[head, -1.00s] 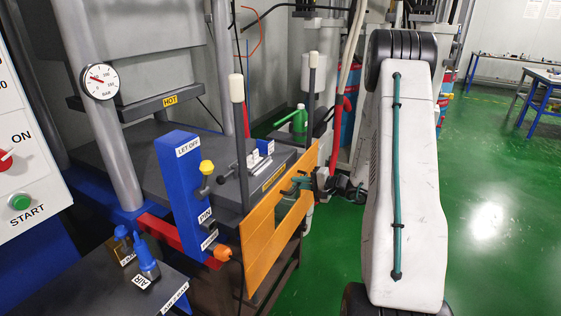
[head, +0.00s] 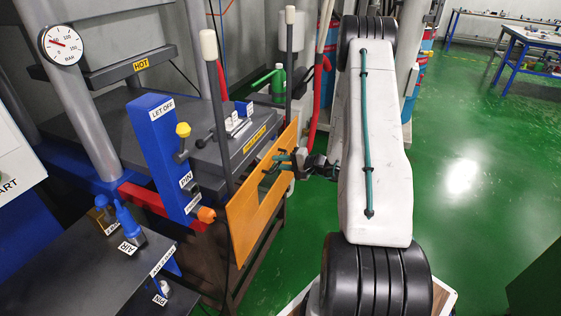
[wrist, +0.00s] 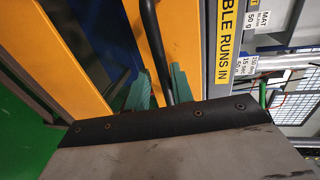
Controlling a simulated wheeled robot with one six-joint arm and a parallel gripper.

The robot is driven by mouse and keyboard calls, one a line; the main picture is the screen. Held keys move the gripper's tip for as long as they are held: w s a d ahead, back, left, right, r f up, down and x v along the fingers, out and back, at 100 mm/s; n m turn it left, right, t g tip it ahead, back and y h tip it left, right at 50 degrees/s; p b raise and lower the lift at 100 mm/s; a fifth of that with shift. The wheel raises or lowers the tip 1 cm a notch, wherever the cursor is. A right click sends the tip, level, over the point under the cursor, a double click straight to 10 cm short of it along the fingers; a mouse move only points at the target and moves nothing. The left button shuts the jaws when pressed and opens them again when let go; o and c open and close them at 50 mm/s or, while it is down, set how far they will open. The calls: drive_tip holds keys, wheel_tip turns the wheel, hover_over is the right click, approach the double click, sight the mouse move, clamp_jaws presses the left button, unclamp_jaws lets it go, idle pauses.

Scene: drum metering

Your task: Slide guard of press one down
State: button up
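The guard of press one is an orange panel (head: 240,231) with a rectangular opening, hanging in front of the press at the middle of the head view. In the wrist view, its orange bars (wrist: 84,50) fill the left and middle. My gripper (head: 281,162) is at the right part of the guard. The handle's lower part is hidden behind my gripper body. The guard's top edge is a little below the press table's edge.
Two upright rods with pale caps (head: 208,44) rise behind the guard. A dark side table (head: 75,285) is front left. Green floor (head: 470,190) is clear at right.

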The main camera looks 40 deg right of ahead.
idle(0.5)
drive_tip(key=shift+r, duration=0.1)
drive_tip(key=v, duration=0.7)
drive_tip(key=shift+s, duration=0.4)
drive_tip(key=shift+d, duration=0.15)
